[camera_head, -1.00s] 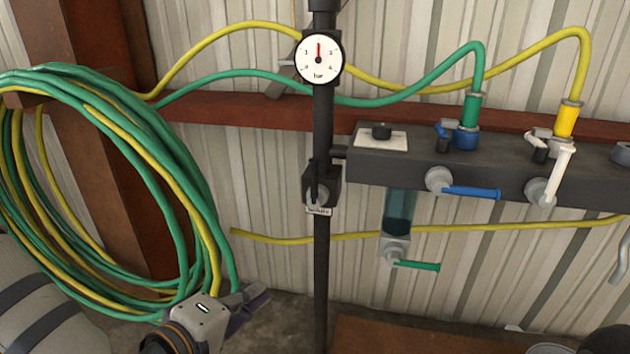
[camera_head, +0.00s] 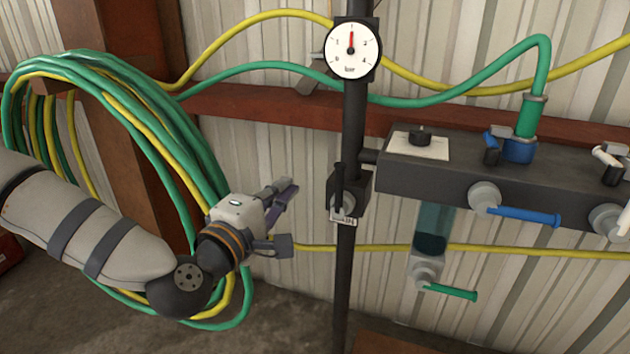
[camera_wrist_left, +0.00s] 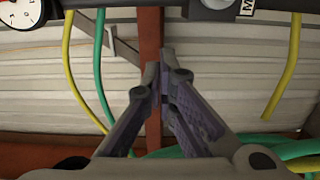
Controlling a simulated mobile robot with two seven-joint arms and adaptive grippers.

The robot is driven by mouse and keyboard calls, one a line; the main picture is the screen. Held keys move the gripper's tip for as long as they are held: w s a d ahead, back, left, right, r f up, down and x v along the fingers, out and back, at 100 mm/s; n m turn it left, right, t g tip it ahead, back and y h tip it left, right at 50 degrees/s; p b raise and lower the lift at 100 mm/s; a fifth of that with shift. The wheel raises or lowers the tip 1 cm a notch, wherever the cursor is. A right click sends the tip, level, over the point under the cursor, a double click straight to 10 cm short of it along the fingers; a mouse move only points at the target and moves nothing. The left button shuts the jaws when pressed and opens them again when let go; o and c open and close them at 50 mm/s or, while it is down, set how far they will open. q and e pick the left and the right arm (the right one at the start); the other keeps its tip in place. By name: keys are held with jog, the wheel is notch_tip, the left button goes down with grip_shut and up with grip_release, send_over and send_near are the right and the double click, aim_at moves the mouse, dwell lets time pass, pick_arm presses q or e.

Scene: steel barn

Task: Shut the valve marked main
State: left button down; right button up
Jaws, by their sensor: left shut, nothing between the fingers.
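The valve (camera_head: 347,190) sits on the black upright pipe below the round gauge. Its dark lever (camera_head: 340,178) appears to lie upright, along the pipe. A small white tag (camera_head: 343,218) hangs under it, too small to read here. In the left wrist view, turned on its side, the valve (camera_wrist_left: 208,10) is at the top edge and the cut-off tag (camera_wrist_left: 245,7) shows an "M". My left gripper (camera_head: 284,216) is left of the valve and a little lower, apart from it. Its fingers meet in the wrist view (camera_wrist_left: 163,78), empty. My right gripper is not in view.
A pressure gauge (camera_head: 351,50) is above the valve. A dark manifold (camera_head: 440,175) with a blue-handled valve (camera_head: 515,214) and a green-handled drain (camera_head: 448,290) stands right of the pipe. Coiled green and yellow hoses (camera_head: 150,120) hang at left, behind my arm. A yellow hose (camera_head: 400,248) runs behind the pipe.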

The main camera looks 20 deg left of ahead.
aim_at(340, 190)
pick_arm(q)
jog(key=w+d, duration=0.4)
jog(key=w, duration=0.1)
jog(key=shift+d, duration=0.15)
dwell(0.3)
